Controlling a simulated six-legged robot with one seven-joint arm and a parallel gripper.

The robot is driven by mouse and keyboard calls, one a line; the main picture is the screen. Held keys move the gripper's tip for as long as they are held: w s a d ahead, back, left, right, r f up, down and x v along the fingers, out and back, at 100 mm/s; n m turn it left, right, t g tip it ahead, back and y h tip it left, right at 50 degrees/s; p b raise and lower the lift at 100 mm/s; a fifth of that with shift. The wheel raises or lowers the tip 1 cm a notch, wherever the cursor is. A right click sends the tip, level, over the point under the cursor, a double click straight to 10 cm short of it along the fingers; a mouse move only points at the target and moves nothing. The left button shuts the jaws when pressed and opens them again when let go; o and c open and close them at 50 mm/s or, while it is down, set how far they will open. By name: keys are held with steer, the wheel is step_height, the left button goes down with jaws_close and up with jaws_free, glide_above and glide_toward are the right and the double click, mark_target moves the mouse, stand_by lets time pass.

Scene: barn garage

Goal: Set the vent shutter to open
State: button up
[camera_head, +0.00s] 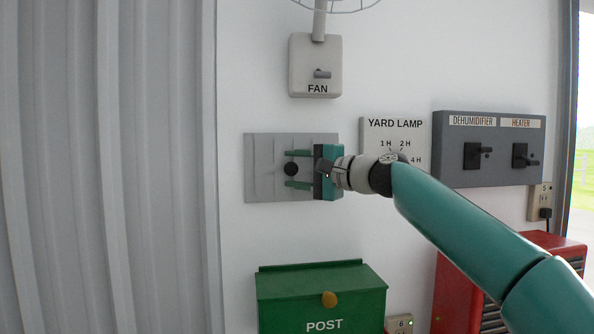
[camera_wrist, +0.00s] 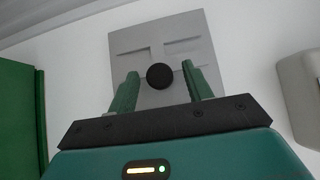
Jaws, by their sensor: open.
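The vent shutter (camera_head: 262,180) is a grey slatted plate on the white wall, left of the yard lamp panel; it fills the upper middle of the wrist view (camera_wrist: 190,28). A round black knob (camera_head: 291,169) sticks out of it and also shows in the wrist view (camera_wrist: 159,76). My gripper (camera_head: 289,168) is open at the plate, with one green finger above the knob and one below in the head view. In the wrist view the knob sits between the fingers, with a gap on each side. My gripper hides the plate's right part.
Above is the fan switch box (camera_head: 315,80). To the right are the yard lamp panel (camera_head: 394,124) and the dehumidifier and heater switch panel (camera_head: 497,150). A green post box (camera_head: 321,295) stands out below. A red cabinet (camera_head: 455,295) is at lower right.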

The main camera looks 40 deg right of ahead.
steer(key=shift+c, duration=0.2)
jaws_close()
steer(key=shift+s+d, duration=0.3)
steer(key=shift+d, duration=0.3)
steer(key=shift+s+d, duration=0.25)
steer(key=shift+d, duration=0.35)
steer(key=shift+o, duration=0.2)
jaws_free()
steer(key=shift+s+d, duration=0.15)
steer(key=shift+s, duration=0.05)
steer(key=shift+w+a, duration=0.2)
steer(key=shift+s, duration=0.1)
steer(key=v, duration=1.3)
steer(key=shift+s+d, duration=0.15)
steer(key=shift+s, duration=0.1)
